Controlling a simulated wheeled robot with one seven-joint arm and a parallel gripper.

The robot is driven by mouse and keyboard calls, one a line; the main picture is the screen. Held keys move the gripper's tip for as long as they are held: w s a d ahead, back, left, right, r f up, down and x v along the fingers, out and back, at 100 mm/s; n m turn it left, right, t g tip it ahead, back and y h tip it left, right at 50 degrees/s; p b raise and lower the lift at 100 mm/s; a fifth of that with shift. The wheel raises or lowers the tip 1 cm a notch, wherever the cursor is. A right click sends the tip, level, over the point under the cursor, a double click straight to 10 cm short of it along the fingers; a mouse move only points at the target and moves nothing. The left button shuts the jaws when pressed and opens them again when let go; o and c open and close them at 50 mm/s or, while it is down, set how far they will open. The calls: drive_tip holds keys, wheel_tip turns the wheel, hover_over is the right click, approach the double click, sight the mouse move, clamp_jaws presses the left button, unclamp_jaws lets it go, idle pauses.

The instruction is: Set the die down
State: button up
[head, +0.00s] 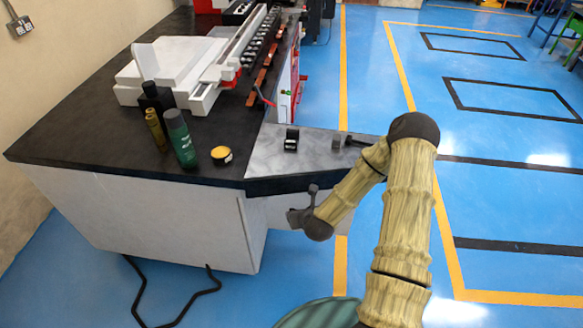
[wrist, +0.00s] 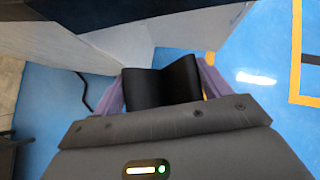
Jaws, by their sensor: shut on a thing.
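My gripper (wrist: 162,86) is shut on a black die (wrist: 165,78) with a V-shaped notch; its purple fingers press on both sides of it in the wrist view. In the head view my gripper (head: 299,214) is in front of the workbench's front edge, below the level of the top, over the blue floor. The held die is too small and dark there to tell apart from the gripper. A small black block (head: 291,140) stands on the grey metal plate (head: 268,158) at the bench's right front corner.
A dark part with a rod (head: 345,141) lies on the plate, partly hidden behind my arm. A yellow-topped tin (head: 221,155), a green can (head: 180,140) and bottles stand to its left. A white machine (head: 175,70) is further back. Plate space between block and tin is clear.

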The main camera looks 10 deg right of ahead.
drive_tip(key=s+f, duration=0.6)
drive_tip(key=f, duration=0.6)
drive_tip(key=shift+s+a+f, duration=0.15)
drive_tip(key=shift+a+f, duration=0.15)
drive_tip(key=shift+d, duration=0.1)
